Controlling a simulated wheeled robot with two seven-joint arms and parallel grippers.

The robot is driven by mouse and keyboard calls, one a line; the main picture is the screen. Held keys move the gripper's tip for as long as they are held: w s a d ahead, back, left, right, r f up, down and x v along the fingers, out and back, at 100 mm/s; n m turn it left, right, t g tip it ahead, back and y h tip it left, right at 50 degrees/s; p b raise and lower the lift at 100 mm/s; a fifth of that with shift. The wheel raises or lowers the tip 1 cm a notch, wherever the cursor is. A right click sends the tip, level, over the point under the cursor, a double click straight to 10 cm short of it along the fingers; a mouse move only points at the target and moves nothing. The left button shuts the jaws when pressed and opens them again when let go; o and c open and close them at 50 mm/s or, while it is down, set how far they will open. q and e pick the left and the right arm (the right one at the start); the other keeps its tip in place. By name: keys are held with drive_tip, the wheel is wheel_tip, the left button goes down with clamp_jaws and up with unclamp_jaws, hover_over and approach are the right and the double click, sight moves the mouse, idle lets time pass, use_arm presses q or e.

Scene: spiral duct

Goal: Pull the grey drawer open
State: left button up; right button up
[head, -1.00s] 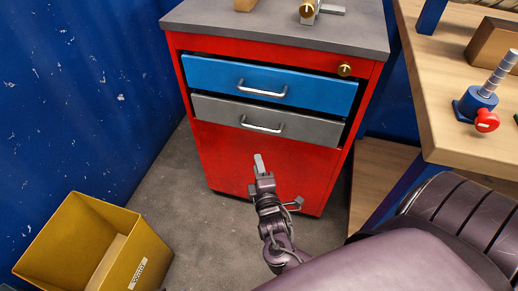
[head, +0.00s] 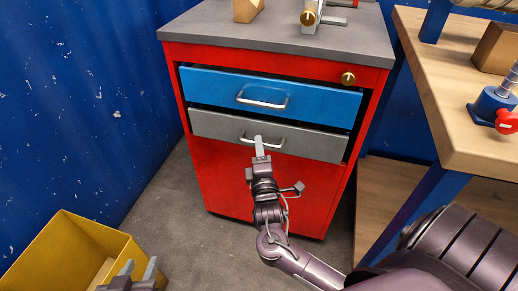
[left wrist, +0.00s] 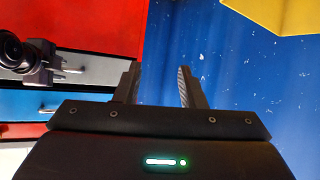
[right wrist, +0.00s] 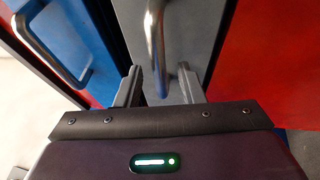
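The grey drawer (head: 212,125) sits below the blue drawer in a red cabinet, its front standing slightly proud of the frame. Its metal bar handle (head: 279,143) is partly hidden by my right gripper (head: 259,145). In the right wrist view the handle (right wrist: 155,45) lies just ahead of the two fingers, which are apart; the right gripper (right wrist: 162,88) is open. One end of the handle reaches between the fingertips; I cannot tell whether they touch. My left gripper (head: 138,272) is low at the left, near the yellow bin; its fingers (left wrist: 158,88) are open and empty.
The blue drawer (head: 215,88) has its own handle above the grey one. A yellow bin (head: 60,255) stands at lower left by a blue wall. A wooden workbench (head: 455,110) bounds the right. Bare floor (head: 185,230) lies left of the cabinet.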

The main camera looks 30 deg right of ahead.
drive_tip(key=shift+w+d, duration=0.15)
drive_tip(key=shift+w, duration=0.2)
clamp_jaws()
